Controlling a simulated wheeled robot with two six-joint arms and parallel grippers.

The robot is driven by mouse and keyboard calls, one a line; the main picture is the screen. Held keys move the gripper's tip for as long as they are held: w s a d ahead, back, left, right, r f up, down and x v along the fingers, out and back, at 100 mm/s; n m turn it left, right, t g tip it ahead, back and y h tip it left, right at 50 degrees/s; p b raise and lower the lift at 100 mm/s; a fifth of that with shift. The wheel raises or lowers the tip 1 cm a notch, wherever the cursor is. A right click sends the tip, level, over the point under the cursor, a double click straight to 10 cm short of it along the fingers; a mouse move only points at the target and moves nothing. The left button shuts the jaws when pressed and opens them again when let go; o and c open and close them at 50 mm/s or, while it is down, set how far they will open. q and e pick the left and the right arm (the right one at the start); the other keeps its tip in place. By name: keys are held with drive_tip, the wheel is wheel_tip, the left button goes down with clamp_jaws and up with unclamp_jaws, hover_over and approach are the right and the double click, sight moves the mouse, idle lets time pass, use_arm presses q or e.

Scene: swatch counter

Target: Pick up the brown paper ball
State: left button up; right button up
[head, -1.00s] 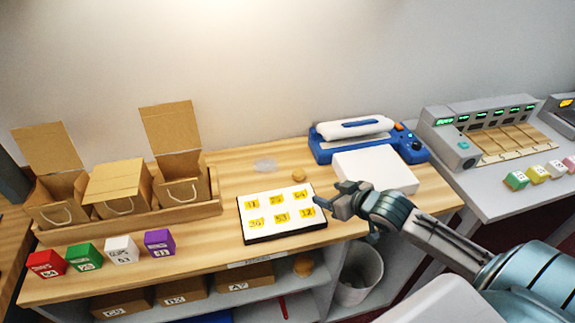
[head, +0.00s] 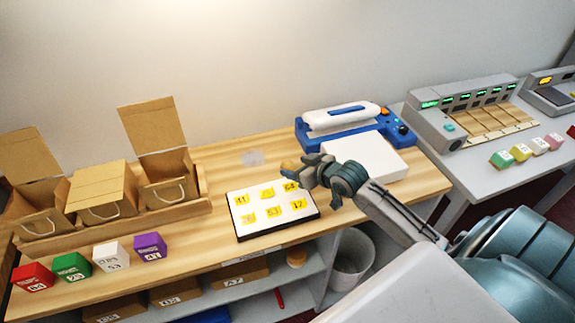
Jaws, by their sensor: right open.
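The brown paper ball (head: 286,167) is a small brown lump on the wooden counter, just behind the white board with yellow numbered swatches (head: 236,217). My right gripper (head: 299,172) is open and close to the ball's right side, over the back right corner of the board. The fingers partly cover the ball, and I cannot tell whether they touch it. My left gripper is not in view.
Red, green, white and purple cubes (head: 150,247) line the counter's front left. A blue and white machine (head: 340,125) and a white block (head: 370,157) stand right of the ball. A grey bin (head: 352,262) is below.

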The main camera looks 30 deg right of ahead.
sight(291, 166)
drive_tip(key=x, duration=0.4)
drive_tip(key=shift+d+f+p, duration=0.15)
drive_tip(key=shift+f+p, duration=0.05)
drive_tip(key=shift+p, duration=0.1)
drive_tip(key=shift+s, duration=0.1)
drive_tip(key=c, duration=1.1)
